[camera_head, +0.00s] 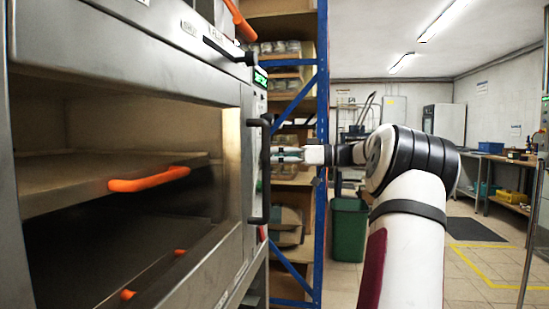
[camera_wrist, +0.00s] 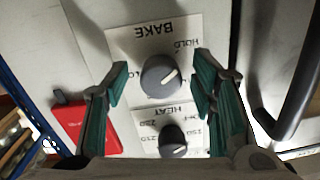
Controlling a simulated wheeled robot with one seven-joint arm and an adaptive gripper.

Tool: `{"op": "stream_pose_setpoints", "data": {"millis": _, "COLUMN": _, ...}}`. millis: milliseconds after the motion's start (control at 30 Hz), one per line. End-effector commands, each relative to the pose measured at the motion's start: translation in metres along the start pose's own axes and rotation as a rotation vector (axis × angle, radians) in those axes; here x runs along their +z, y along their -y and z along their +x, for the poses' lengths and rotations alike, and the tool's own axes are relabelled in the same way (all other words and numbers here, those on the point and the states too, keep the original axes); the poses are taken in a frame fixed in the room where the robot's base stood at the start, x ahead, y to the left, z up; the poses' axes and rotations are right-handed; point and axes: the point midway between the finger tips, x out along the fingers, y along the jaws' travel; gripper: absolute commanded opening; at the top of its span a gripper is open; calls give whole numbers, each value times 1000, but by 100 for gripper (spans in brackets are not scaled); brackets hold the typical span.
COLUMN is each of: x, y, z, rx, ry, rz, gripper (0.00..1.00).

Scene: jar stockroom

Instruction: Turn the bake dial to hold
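The bake dial (camera_wrist: 161,75), a dark round knob, sits on a white plate marked BAKE (camera_wrist: 150,38), upside down in the wrist view. Its pale pointer line points right and slightly up. The HOLD mark (camera_wrist: 186,45) is at the plate's upper right, above the pointer's direction. My gripper (camera_wrist: 163,72) is open, with one green-padded finger left and one right of the dial in the picture. Gaps show on both sides; I cannot tell the depth to the dial. In the head view my gripper (camera_head: 284,155) faces the oven's side panel, and the dial is hidden there.
A smaller heat dial (camera_wrist: 173,139) is below the bake dial in the wrist view. A red part (camera_wrist: 88,125) is at lower left. A dark handle (camera_wrist: 303,92) stands out at right.

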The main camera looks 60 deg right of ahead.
Motion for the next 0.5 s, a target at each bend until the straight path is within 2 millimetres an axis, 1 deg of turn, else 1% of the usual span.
{"op": "stream_pose_setpoints", "data": {"millis": 167, "x": -1, "y": 0, "z": -3, "rx": 0, "ry": -1, "rz": -1, "gripper": 51}}
{"op": "stream_pose_setpoints", "data": {"millis": 267, "x": -1, "y": -1, "z": -13, "rx": 3, "ry": -2, "rz": -1, "gripper": 51}}
{"op": "stream_pose_setpoints", "data": {"millis": 367, "x": -1, "y": 0, "z": -30, "rx": 3, "ry": -2, "rz": -1, "gripper": 51}}
{"op": "stream_pose_setpoints", "data": {"millis": 500, "x": 0, "y": -1, "z": -59, "rx": 3, "ry": -1, "rz": -1, "gripper": 51}}
